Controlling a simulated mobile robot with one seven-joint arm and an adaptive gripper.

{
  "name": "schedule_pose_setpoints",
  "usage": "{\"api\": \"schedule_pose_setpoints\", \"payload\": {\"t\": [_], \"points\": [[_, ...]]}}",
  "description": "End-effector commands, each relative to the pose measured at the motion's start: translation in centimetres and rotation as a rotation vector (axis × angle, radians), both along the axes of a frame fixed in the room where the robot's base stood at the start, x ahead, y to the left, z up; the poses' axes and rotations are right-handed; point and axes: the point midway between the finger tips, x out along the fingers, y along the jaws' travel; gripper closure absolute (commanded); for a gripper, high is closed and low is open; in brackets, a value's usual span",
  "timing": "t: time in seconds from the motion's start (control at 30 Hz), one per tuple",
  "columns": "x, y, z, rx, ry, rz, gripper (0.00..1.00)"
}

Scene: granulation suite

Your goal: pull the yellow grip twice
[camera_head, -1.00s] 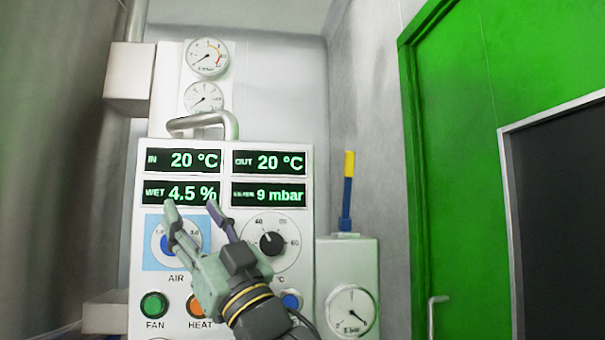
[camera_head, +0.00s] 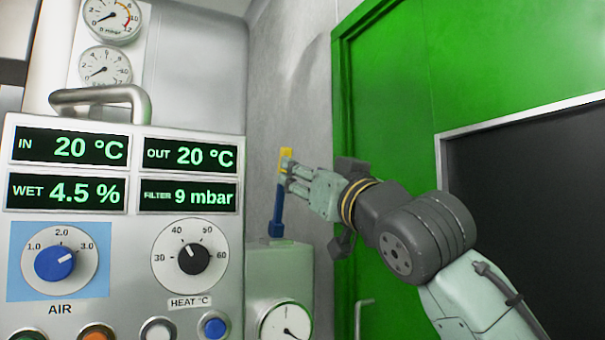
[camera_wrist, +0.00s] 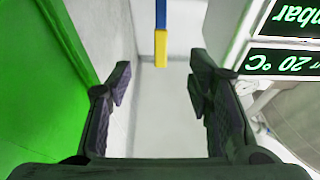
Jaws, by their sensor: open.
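The yellow grip (camera_head: 285,154) tops an upright blue lever (camera_head: 278,208) on a grey box (camera_head: 280,268) right of the control panel. My gripper (camera_head: 285,173) is at the grip's height in the head view, its fingers overlapping the grip's lower part. In the wrist view the yellow grip (camera_wrist: 161,48) and blue lever (camera_wrist: 161,14) appear upside down, ahead of and between the two open fingers (camera_wrist: 160,85). The grip's end lies slightly beyond the fingertips, and I see no contact. The gripper is empty.
The control panel (camera_head: 130,220) with displays and knobs stands close on the left, with a metal handle (camera_head: 100,98) on top. A green door (camera_head: 400,70) is behind my arm at right. A pressure gauge (camera_head: 285,322) is on the grey box's front.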

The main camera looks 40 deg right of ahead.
Motion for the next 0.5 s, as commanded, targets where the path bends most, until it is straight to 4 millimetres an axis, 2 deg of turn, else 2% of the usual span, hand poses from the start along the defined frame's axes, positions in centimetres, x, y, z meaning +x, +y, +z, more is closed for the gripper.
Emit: {"api": "schedule_pose_setpoints", "payload": {"t": [0.5], "points": [[6.8,-1.5,2.9,0.000,-0.001,0.004,0.53]]}}
